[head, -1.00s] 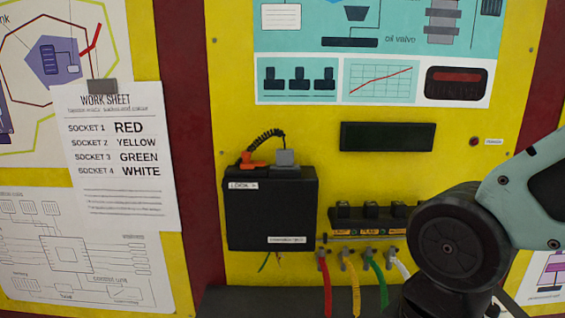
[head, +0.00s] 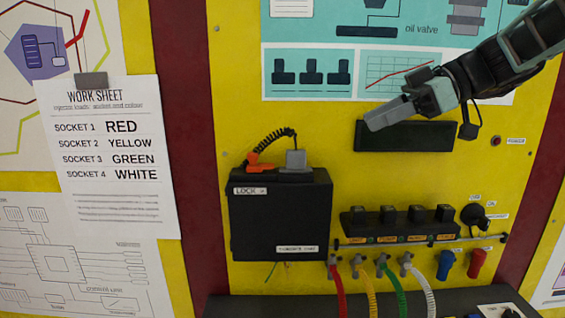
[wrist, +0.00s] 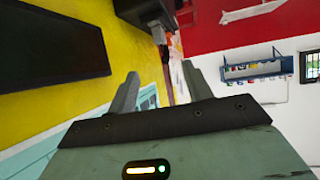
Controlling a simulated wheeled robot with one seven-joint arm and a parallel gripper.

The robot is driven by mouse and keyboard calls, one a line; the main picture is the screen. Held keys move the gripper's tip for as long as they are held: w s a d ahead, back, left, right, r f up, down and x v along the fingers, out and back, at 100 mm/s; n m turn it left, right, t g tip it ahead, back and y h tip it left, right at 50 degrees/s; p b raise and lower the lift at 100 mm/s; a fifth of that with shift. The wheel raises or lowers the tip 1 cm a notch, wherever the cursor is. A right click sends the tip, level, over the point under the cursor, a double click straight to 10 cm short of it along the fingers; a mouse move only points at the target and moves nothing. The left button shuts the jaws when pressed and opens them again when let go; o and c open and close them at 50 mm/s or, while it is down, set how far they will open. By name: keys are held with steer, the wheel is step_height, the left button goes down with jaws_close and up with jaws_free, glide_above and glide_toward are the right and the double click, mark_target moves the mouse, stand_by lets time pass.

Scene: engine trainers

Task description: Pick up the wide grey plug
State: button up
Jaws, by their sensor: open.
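The wide grey plug (head: 296,158) stands upright on top of the black box (head: 281,222), at its right side. A black coiled cord arches from it to an orange lever or plug (head: 258,163) on the left. My gripper (head: 372,120) is in front of the panel, to the right of the plug and a little higher, apart from it and pointing left. In the wrist view the open, empty fingers (wrist: 160,88) show, and part of the black box (wrist: 143,10) is beyond them, with a small grey piece (wrist: 158,35) that looks like the plug.
A black display bar (head: 405,137) is behind my gripper. A work sheet (head: 112,155) hangs on the left. The yellow panel between gripper and plug is clear.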

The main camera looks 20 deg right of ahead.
mark_target(300, 151)
steer(key=p+x, duration=0.4)
steer(key=x, duration=0.7)
steer(key=shift+a+f, duration=0.1)
steer(key=shift+a, duration=0.05)
steer(key=shift+w+a+f+p, duration=0.1)
steer(key=shift+w+a+p, duration=0.3)
steer(key=shift+p, duration=0.3)
steer(key=p+x, duration=0.2)
steer(key=x, duration=0.1)
steer(key=shift+a, duration=0.2)
steer(key=shift+w+a+f, duration=0.2)
steer(key=shift+a+f, duration=0.15)
jaws_close()
